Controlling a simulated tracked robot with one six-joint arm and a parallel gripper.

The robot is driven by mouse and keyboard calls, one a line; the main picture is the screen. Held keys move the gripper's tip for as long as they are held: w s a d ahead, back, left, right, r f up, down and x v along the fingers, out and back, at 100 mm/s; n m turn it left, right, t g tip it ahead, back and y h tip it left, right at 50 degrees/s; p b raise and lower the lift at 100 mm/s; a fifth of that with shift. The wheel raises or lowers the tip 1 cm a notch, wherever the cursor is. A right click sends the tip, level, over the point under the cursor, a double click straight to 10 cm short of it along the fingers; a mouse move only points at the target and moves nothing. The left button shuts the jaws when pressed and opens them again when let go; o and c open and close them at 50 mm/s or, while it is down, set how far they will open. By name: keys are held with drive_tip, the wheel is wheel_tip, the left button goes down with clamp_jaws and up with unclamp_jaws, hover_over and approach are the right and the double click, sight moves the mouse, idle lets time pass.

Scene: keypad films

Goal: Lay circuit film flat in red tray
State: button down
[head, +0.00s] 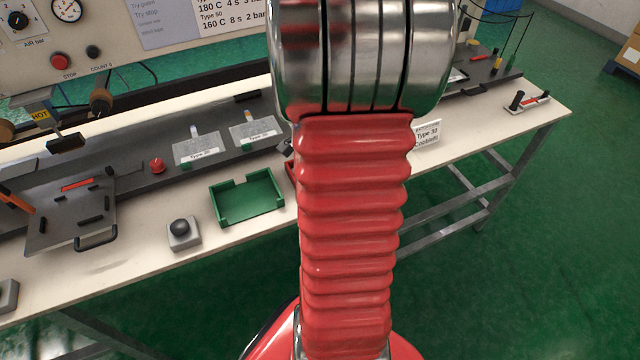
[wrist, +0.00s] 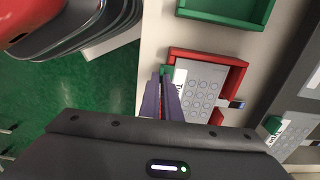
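The red tray (wrist: 207,54) is in the middle of the wrist view. In the head view my arm hides nearly all of it, leaving a red sliver (head: 291,172). A grey circuit film (wrist: 203,88) with rows of round keys shows inside the tray's outline. Its dark tail (wrist: 236,104) reaches the right wall, and its white label and green tab are on the left. My gripper (wrist: 162,75) is at the left side, its fingertips closed together at the green tab. I cannot tell whether the film touches the tray floor.
A green tray (head: 248,198) stands beside the red one, empty; it also shows in the wrist view (wrist: 226,14). Two more labelled films (head: 197,150) (head: 254,132) lie on the dark strip behind.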

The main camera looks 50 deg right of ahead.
drive_tip(key=shift+f, duration=0.15)
drive_tip(key=c, duration=2.5)
unclamp_jaws()
drive_tip(key=o, duration=0.6)
wheel_tip(320, 180, up, 14)
drive_tip(key=shift+f, duration=0.1)
